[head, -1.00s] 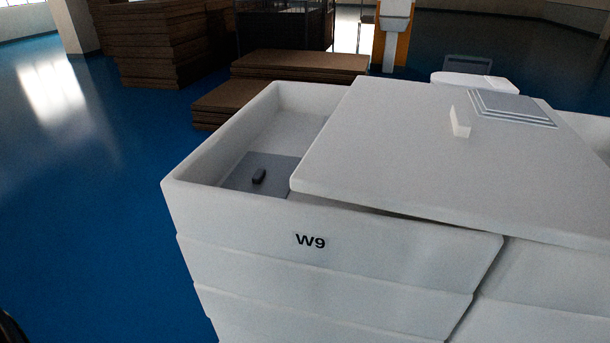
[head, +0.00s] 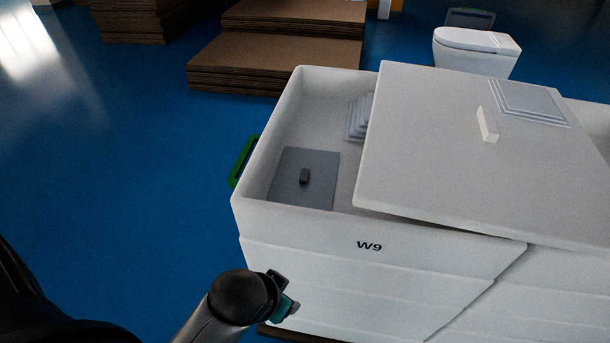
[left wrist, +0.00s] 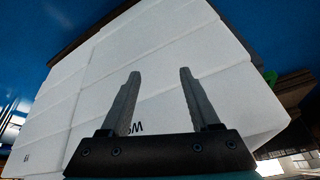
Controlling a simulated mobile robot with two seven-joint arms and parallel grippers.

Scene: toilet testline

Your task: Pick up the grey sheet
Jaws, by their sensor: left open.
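The grey sheet (head: 322,188) lies flat on the floor of the white bin W9 (head: 322,232), in its near left part. A small dark block (head: 304,176) sits on the sheet. My left gripper (head: 286,300) is outside the bin, in front of its front wall and lower than the rim, apart from the sheet. In the left wrist view its two fingers (left wrist: 160,74) are open with nothing between them, facing the white bin walls. The sheet is hidden in that view. My right gripper is in neither view.
More stacked plates (head: 359,118) show partly inside the bin. A green handle (head: 243,160) projects at the left wall. Blue floor is clear to the left.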

